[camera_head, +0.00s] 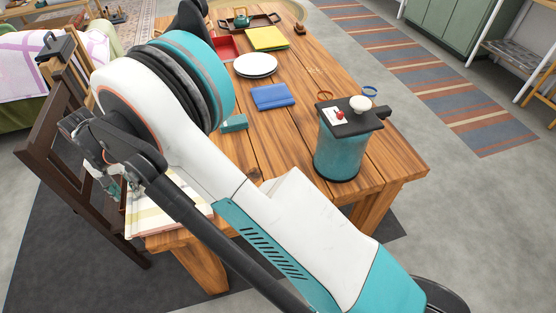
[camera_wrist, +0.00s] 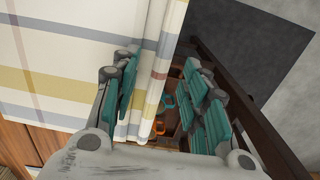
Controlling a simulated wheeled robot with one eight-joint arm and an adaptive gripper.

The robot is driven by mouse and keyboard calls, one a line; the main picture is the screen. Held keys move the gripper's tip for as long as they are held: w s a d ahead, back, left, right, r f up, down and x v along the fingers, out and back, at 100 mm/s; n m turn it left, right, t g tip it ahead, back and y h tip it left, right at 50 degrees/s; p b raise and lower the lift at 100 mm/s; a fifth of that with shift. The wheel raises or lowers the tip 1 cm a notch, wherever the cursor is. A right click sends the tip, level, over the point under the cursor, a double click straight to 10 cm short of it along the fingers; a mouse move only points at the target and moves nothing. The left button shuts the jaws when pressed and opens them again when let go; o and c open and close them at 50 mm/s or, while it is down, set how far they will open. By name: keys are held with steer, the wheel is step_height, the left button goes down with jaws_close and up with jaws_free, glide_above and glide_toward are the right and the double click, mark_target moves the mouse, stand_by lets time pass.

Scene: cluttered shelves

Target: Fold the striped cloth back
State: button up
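The striped cloth (camera_head: 170,218), cream with yellow, grey-blue and pink bands, lies at the table's near left corner. My arm hides part of it. In the wrist view the cloth (camera_wrist: 75,55) fills the upper left, and its rolled or folded edge runs down between my fingers. My gripper (camera_wrist: 166,85) is open, its teal-padded fingers apart. The cloth's edge is close to the left finger; I cannot tell whether they touch. A gap shows between the cloth and the right finger. In the head view my gripper (camera_head: 112,185) is at the table's left side, partly hidden.
A dark wooden chair (camera_head: 48,150) stands close on the left; its frame (camera_wrist: 243,100) passes beside my right finger. The wooden table (camera_head: 305,95) holds a teal canister (camera_head: 338,150), a blue cloth (camera_head: 272,97), white plates (camera_head: 256,64) and a yellow item (camera_head: 267,38). Open floor lies right.

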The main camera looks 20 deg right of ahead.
mark_target(129, 193)
step_height(129, 193, up, 7)
steer(key=p, duration=0.3)
steer(key=shift+p, duration=0.35)
stand_by(0.5)
